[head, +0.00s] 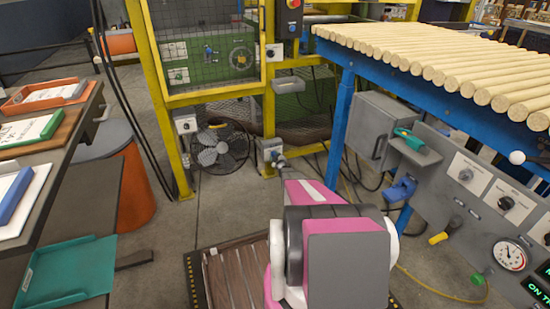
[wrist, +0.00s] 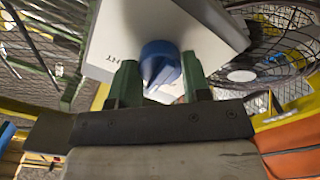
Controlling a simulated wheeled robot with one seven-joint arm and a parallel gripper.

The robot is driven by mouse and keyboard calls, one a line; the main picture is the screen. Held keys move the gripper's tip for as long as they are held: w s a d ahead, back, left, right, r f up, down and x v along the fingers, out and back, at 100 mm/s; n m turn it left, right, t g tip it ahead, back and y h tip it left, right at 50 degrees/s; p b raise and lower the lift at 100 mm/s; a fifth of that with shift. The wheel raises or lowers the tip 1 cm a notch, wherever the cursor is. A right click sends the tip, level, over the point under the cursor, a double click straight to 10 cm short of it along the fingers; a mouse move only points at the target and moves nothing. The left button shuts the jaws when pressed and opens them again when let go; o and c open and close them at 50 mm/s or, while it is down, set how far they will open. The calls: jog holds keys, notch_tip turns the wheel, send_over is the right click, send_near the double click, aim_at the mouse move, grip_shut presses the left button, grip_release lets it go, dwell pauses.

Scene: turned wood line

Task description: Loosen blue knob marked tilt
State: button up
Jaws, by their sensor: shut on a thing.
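The blue knob (wrist: 160,58) sits on a pale plate (wrist: 112,38) in the wrist view. Dark lettering shows at the plate's left, too oblique and partly hidden for me to read surely. My gripper (wrist: 161,84) is shut on the blue knob, with one green finger on each side of it. In the head view my gripper (head: 279,162) is small, at a grey box (head: 264,148) low on the yellow frame post. The knob cannot be made out there, and my pink arm fills the lower middle.
A black fan (head: 221,147) stands left of the post behind the yellow frame (head: 160,110). A blue table (head: 342,125) with wooden rods and a grey control panel (head: 470,185) stand at right. A dark bench (head: 60,180) is at left.

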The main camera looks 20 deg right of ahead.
jog(key=n, duration=0.4)
jog(key=shift+n, duration=2.1)
jog(key=o, duration=0.9)
jog(key=s, duration=1.1)
jog(key=shift+d, duration=0.15)
jog(key=shift+w, duration=0.1)
